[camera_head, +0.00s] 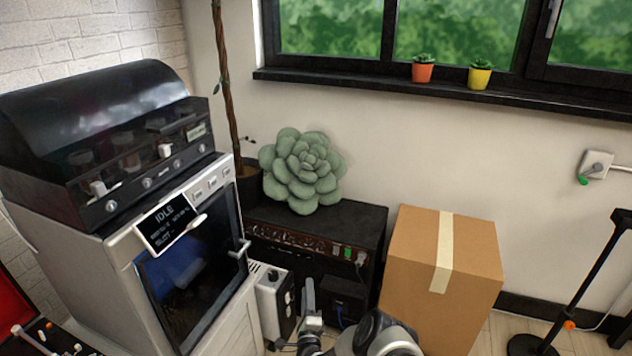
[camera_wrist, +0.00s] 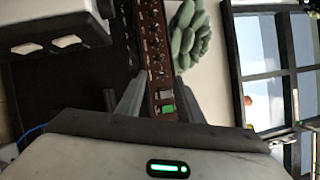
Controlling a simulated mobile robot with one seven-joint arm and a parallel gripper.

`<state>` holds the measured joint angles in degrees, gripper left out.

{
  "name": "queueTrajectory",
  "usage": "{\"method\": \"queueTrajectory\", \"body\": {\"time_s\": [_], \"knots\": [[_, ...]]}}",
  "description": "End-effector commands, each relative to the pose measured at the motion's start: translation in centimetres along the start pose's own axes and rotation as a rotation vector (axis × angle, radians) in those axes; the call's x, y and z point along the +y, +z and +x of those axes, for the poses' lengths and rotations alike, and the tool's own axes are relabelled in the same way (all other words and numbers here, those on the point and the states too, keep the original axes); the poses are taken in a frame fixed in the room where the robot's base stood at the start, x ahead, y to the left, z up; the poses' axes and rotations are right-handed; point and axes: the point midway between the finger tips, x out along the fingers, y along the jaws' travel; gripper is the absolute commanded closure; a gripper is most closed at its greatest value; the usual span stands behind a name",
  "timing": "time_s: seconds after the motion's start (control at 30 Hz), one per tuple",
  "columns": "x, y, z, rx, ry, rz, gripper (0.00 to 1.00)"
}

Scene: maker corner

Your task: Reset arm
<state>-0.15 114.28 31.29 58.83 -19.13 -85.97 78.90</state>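My gripper (camera_wrist: 159,82) shows in the wrist view with its two grey fingers apart and nothing between them. Behind the gap is the control panel of a black amplifier (camera_wrist: 155,50), with knobs and a green switch. In the head view my arm shows at the bottom centre, in front of the amplifier (camera_head: 290,222) and left of a cardboard box (camera_head: 470,265). The gripper's fingers are not clear in that view. No held object is visible.
A grey machine (camera_head: 120,260) with a dark glass front and an "IDLE" display stands at left. A small white unit (camera_head: 272,300) is beside it. A green succulent-shaped cushion (camera_head: 302,170) sits on the amplifier. A black stand (camera_head: 585,275) is at right.

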Motion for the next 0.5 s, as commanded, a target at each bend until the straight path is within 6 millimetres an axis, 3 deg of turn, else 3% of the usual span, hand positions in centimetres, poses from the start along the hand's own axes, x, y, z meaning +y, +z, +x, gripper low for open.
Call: {"method": "queueTrajectory", "body": {"time_s": [0.17,0.3,0.5], "knots": [[-4.0,3.1,5.2,-0.081,0.049,-0.086,0.67],[-9.4,6.9,10.3,-0.195,0.139,-0.248,0.67],[-18.1,10.5,13.9,-0.339,0.266,-0.533,0.67]]}}
